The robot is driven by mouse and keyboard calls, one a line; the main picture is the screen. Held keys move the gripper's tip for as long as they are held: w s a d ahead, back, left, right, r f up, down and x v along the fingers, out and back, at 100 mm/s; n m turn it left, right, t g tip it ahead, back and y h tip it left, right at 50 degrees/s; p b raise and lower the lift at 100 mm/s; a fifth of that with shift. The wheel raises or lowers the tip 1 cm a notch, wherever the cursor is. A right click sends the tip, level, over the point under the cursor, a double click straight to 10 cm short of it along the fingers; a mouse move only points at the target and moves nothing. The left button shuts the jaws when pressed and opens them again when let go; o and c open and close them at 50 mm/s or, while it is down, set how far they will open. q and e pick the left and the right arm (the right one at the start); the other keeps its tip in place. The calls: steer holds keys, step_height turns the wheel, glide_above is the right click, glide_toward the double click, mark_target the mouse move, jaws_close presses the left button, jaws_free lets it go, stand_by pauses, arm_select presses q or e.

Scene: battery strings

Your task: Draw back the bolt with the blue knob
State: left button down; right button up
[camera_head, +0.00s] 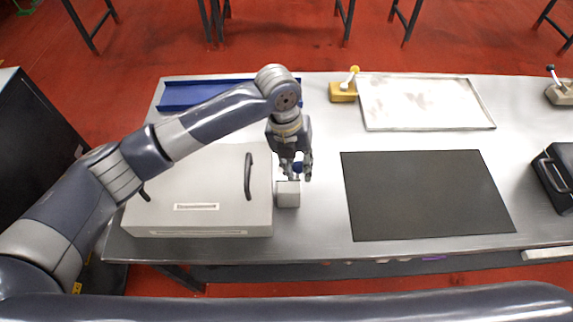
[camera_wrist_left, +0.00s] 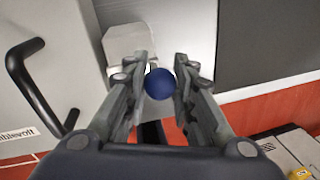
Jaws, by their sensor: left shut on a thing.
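The blue knob (camera_wrist_left: 159,84) is a round ball between the fingers of my left gripper (camera_wrist_left: 164,68). In the head view the knob (camera_head: 297,167) shows partly between the fingertips of my left gripper (camera_head: 296,174), above a small grey block (camera_head: 288,195). The block stands against the right side of a light grey box (camera_head: 212,180) with a black handle (camera_head: 248,177). My left gripper points down and is shut on the knob. The bolt's shaft is mostly hidden, so its position cannot be told. My right gripper is out of view.
A black mat (camera_head: 428,195) lies right of the block. A blue tray (camera_head: 190,97), a yellow block with a lever (camera_head: 343,92) and a metal-rimmed panel (camera_head: 428,103) are at the back. A black case (camera_head: 556,172) is at the right edge.

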arm_select(q)
steer(key=shift+d, duration=0.1)
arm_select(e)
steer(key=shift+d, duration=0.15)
arm_select(q)
steer(key=c, duration=1.3)
jaws_free()
steer(key=shift+d, duration=0.1)
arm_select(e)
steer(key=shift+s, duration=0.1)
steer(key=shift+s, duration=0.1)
arm_select(q)
steer(key=shift+r, duration=0.15)
step_height(320, 180, up, 12)
steer(key=a, duration=0.2)
steer(key=shift+w+a+f, duration=0.15)
steer(key=shift+w+f, duration=0.05)
steer(key=shift+w, duration=0.05)
steer(key=shift+f, duration=0.1)
